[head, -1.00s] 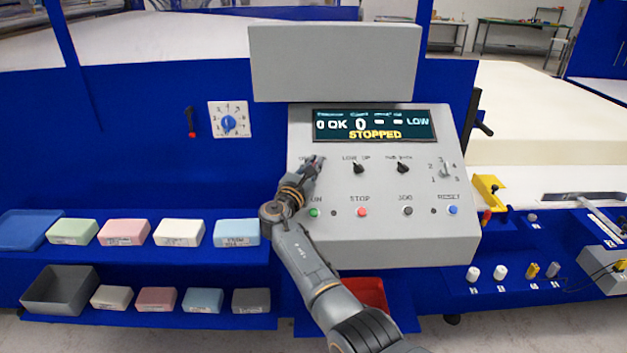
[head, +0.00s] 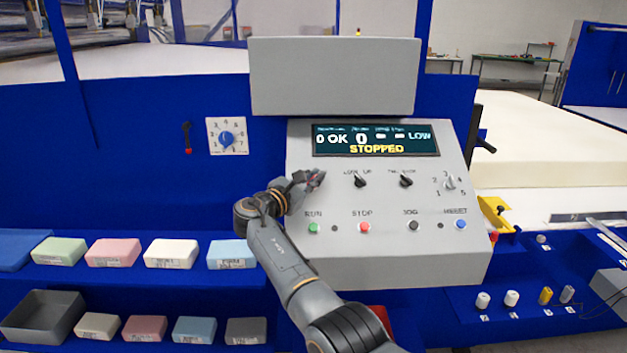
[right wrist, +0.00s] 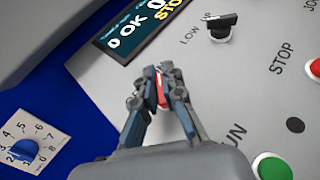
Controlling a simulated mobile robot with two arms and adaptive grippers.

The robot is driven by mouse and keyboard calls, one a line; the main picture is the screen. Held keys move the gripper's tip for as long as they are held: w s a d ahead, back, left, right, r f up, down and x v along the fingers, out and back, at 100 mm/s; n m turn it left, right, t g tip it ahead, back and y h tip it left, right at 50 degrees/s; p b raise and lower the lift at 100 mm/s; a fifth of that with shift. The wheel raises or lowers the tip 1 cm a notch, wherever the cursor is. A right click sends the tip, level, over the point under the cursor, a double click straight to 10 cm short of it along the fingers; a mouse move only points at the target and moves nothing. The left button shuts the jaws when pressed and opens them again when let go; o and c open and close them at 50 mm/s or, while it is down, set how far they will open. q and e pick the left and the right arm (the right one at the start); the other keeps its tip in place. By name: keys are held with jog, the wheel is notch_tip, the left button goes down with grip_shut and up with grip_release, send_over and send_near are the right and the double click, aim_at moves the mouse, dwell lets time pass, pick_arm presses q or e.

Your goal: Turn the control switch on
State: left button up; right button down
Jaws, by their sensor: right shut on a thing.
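The grey control panel (head: 390,255) has a lit display (head: 375,140) reading "STOPPED" in yellow and "LOW" at its right. My right gripper (head: 315,180) is at the panel's upper left, left of the black LOW/UP switch (head: 360,181). In the right wrist view my right gripper (right wrist: 160,80) is shut on a small red-marked piece, the control switch (right wrist: 162,92). The fingers hide most of it and its label, so its setting cannot be read. My left gripper is not in view.
Below sit the green RUN button (head: 313,228), red STOP button (head: 364,227), a dark JOG button (head: 413,225) and blue RESET button (head: 460,224). Another black switch (head: 405,180) is to the right. Foam blocks (head: 170,253) lie on shelves at left.

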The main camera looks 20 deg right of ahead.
jog(key=shift+s+f, duration=0.1)
jog(key=shift+f, duration=0.4)
jog(key=c, duration=1.6)
grip_release()
jog(key=shift+o, duration=0.8)
jog(key=shift+s+r, duration=0.1)
jog(key=shift+r, duration=0.1)
jog(key=shift+w+a, duration=0.1)
jog(key=shift+w, duration=0.2)
jog(key=v, duration=0.7)
jog(key=shift+s+a, duration=0.15)
jog(key=shift+s, duration=0.1)
jog(key=shift+f, duration=0.15)
